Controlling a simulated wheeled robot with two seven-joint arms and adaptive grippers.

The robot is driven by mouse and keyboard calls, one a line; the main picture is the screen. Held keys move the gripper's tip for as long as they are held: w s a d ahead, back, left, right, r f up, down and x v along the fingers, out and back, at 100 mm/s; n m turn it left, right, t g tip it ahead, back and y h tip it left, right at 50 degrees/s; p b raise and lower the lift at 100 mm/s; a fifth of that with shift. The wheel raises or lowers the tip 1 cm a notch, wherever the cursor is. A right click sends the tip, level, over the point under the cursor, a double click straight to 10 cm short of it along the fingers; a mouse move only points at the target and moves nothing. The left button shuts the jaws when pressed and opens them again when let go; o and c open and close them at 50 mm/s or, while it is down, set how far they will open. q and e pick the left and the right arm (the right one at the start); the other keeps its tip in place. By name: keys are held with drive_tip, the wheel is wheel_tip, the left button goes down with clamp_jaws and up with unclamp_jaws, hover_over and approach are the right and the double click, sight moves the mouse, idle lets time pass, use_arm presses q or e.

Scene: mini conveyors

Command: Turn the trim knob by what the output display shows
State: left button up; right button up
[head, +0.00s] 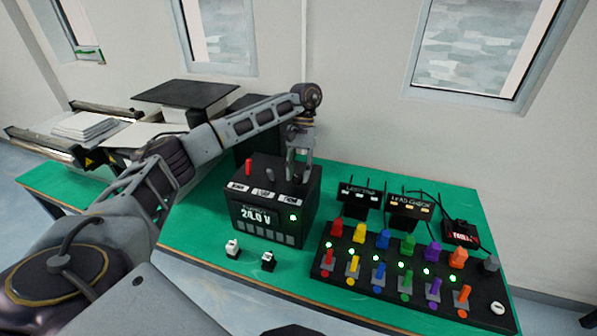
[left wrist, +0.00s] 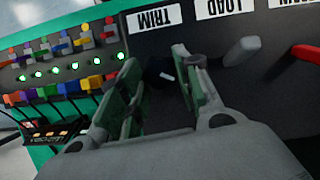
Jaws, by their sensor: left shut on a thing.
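The black power box (head: 245,190) stands on the green table. Its output display (head: 256,214) seems to read 24.0 V, though the digits are small, with a green light (head: 293,217) beside it. My left gripper (head: 298,177) points down onto the right end of the box top. In the left wrist view, the fingers of the left gripper (left wrist: 160,88) are closed around the dark trim knob (left wrist: 160,72), which has a white mark and is partly hidden. The TRIM label (left wrist: 153,20) appears upside down beside it. My right gripper is not in view.
A red lever (head: 248,167) and a grey lever (head: 270,174) stand up on the same box top. A panel (head: 400,255) with several coloured plugs and green lights lies right. Two small switches (head: 232,249) (head: 268,260) stand in front. A conveyor (head: 60,145) is at left.

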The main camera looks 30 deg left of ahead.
use_arm(q)
drive_tip(key=o, duration=1)
drive_tip(key=shift+v, duration=6)
drive_tip(key=shift+a, duration=0.1)
